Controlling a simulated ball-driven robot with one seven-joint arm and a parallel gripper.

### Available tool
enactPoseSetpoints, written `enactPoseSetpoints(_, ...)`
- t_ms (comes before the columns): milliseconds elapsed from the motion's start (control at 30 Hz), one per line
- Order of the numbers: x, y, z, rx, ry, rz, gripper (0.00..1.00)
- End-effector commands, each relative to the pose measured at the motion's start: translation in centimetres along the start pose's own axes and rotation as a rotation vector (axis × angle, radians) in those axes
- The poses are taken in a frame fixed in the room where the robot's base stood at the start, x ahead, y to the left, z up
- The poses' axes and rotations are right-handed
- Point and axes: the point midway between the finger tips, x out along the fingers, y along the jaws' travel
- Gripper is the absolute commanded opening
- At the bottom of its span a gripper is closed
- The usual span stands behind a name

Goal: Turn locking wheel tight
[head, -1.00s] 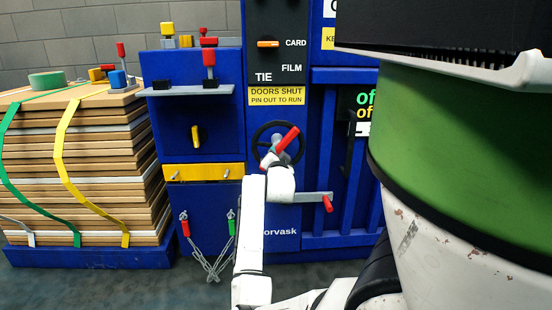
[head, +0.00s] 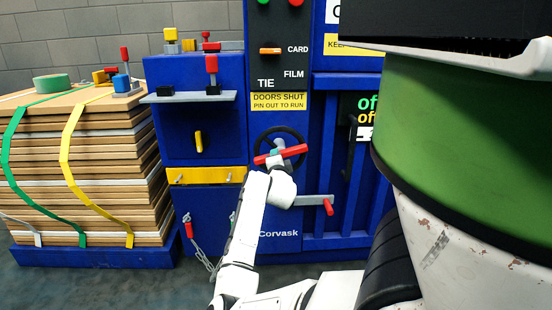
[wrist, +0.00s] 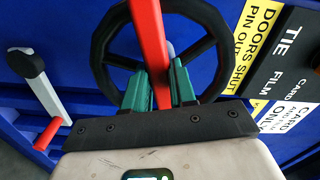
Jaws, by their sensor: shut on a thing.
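The locking wheel (head: 265,135) is a black spoked wheel on the blue machine's front. A red bar (head: 294,151) crosses in front of it and lies nearly level in the head view. My gripper (head: 275,153) reaches the wheel from below. In the wrist view, its green fingers (wrist: 160,85) are shut on the red bar (wrist: 148,35), with the black wheel rim (wrist: 98,50) just behind. A grey hub shows between the spokes.
A grey crank with a red knob (head: 328,207) sits right of and below the wheel, near my wrist. A grey shelf (head: 180,98) with a red lever juts out at the upper left. A strapped board stack (head: 85,165) stands at the left.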

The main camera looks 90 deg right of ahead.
Motion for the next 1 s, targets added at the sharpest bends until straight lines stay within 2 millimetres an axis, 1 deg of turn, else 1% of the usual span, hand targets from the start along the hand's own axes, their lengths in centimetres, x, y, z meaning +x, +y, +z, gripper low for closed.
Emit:
enactPoseSetpoints(400,0.08,-0.04,0.28,0.011,-0.006,0.000,0.00)
enactPoseSetpoints(433,0.08,-0.04,0.28,0.011,-0.006,0.000,0.27)
enactPoseSetpoints(667,0.07,-0.09,0.26,0.010,-0.005,-0.001,0.49)
enactPoseSetpoints(700,0.07,-0.08,0.23,0.009,-0.005,-0.001,0.51)
enactPoseSetpoints(1000,-0.29,-0.11,0.18,0.007,-0.003,-0.001,0.51)
